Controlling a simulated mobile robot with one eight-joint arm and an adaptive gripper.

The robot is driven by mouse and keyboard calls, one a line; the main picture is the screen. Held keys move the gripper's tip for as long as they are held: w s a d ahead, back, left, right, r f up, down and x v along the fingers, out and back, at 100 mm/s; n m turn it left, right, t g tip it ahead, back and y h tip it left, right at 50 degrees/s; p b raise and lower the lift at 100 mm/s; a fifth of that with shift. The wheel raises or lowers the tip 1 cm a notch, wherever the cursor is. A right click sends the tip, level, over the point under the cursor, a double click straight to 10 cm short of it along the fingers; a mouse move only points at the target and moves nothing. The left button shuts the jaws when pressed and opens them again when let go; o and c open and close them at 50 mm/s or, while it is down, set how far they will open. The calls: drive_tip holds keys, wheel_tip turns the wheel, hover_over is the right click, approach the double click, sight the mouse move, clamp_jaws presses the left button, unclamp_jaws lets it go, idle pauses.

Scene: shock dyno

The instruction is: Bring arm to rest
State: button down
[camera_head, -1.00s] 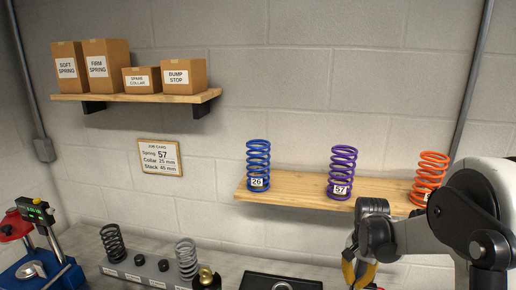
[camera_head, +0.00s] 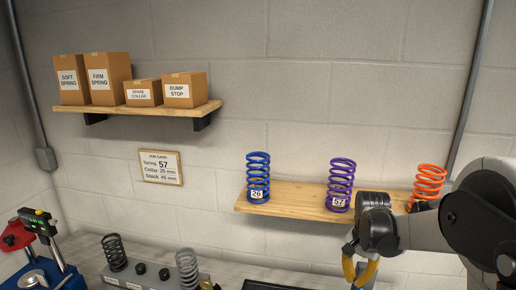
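My arm reaches in from the right edge, in front of the right part of the lower shelf. My gripper (camera_head: 360,272) hangs at the lower right with a yellow finger part showing. Its tips run toward the bottom edge of the view, so I cannot tell whether it is open or shut. No held object is visible.
The lower shelf (camera_head: 285,201) bears a blue spring (camera_head: 258,177), a purple spring (camera_head: 341,184) and an orange spring (camera_head: 429,183). A bench (camera_head: 90,262) below carries a spring rack (camera_head: 150,281) and a blue-red device (camera_head: 35,250). An upper shelf (camera_head: 140,109) holds boxes.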

drive_tip(key=s+a+r+n+t+b, duration=0.1)
drive_tip(key=s+a+n+t+b, duration=0.4)
drive_tip(key=s+b, duration=0.6)
drive_tip(key=s+a+f+n+t+b, duration=0.2)
drive_tip(key=s+f+b, duration=0.4)
drive_tip(key=s, duration=0.3)
drive_tip(key=shift+s+a+f+n+b, duration=0.3)
drive_tip(key=shift+a+n+b, duration=0.4)
drive_tip(key=shift+a, duration=0.25)
